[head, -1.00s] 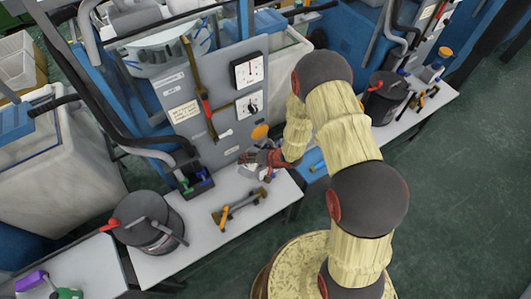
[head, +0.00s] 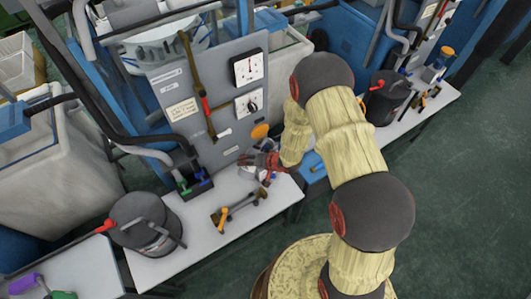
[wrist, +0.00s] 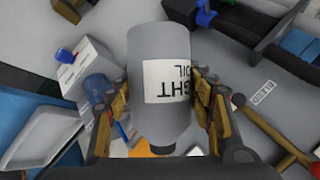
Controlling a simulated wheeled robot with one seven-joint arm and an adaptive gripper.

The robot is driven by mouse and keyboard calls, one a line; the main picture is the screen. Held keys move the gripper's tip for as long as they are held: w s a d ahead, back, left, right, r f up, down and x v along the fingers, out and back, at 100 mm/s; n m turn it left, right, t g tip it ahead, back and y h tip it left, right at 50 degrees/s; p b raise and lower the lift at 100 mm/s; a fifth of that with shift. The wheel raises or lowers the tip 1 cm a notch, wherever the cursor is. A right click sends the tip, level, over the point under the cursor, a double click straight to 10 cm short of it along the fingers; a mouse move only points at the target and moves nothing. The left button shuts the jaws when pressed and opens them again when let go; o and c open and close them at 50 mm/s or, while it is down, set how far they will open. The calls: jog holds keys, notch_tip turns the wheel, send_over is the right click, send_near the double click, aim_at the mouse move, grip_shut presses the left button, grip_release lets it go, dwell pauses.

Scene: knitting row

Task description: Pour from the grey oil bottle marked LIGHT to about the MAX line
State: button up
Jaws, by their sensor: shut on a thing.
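The grey oil bottle (wrist: 160,100) fills the middle of the wrist view. Its white label reads upside down, with "GHT" and "OIL" showing. The fingers of my gripper (wrist: 160,108) are shut on both sides of it. In the head view my gripper (head: 264,161) is over the far right end of the near bench, by the grey panel. The bottle is hard to make out there. A bluish see-through vessel (wrist: 97,86) is left of the bottle in the wrist view. I cannot see a MAX line or any flowing oil, and the bottle's exact tilt is unclear.
A white box with a blue knob (wrist: 80,68) lies beside the vessel. The grey panel (head: 200,125) with two dials stands behind. A black lidded bucket (head: 145,225) and a tool with orange ends (head: 235,210) occupy the bench. A small bin (head: 193,183) stands at the panel's foot.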

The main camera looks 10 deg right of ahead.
jog(key=shift+f+n+t+h+b, duration=0.4)
jog(key=shift+f+b, duration=0.5)
jog(key=shift+b, duration=1.5)
jog(key=shift+w+d+f+t+h+b, duration=0.15)
jog(key=shift+f+t+b, duration=0.25)
jog(key=shift+b, duration=0.9)
jog(key=shift+w+f+t+h+b, duration=0.15)
jog(key=shift+f+t+b, duration=0.25)
jog(key=shift+b, duration=0.9)
jog(key=shift+s, duration=0.1)
